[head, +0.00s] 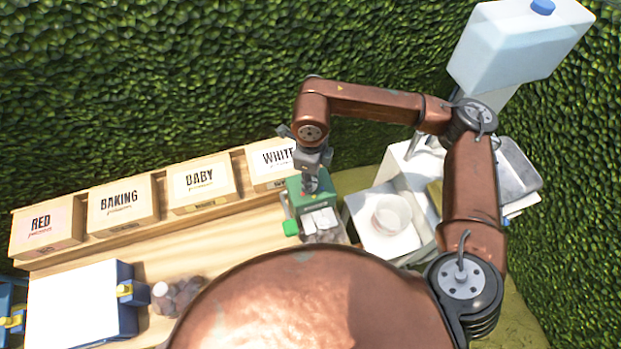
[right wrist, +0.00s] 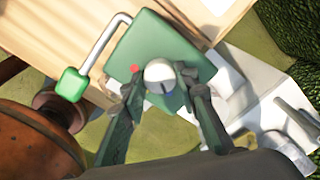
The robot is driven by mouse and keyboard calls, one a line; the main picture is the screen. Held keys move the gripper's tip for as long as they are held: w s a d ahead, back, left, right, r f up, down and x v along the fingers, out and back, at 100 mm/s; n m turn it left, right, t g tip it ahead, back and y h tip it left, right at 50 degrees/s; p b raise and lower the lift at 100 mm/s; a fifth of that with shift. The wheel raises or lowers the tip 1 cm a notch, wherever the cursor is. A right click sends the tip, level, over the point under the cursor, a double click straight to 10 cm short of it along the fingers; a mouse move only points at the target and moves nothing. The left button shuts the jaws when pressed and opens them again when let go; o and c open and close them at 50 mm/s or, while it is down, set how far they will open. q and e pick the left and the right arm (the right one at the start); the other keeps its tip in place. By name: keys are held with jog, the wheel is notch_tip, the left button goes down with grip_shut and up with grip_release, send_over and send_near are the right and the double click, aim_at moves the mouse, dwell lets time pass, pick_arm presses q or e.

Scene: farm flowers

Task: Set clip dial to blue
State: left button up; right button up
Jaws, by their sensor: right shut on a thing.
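The green clip machine (head: 296,187) stands at the right end of the wooden bench. It also fills the upper middle of the right wrist view (right wrist: 140,38). Its round white dial (right wrist: 158,70) sits on the green face, with a small blue patch on the dial's lower side. A red dot (right wrist: 135,68) lies just left of the dial. A bent metal crank ends in a green knob (right wrist: 71,84). My right gripper (head: 312,180) points down at the machine. In the right wrist view (right wrist: 160,82) its fingers are shut on the dial. My left gripper is not in view.
A white tray with a round cup (head: 391,213) stands right of the machine. A white-topped blue box (head: 78,305) sits front left. Hedges close off the back and right.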

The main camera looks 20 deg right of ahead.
dwell(0.3)
jog(key=o, duration=1.1)
jog(key=shift+o, duration=0.2)
notch_tip(320, 180, up, 12)
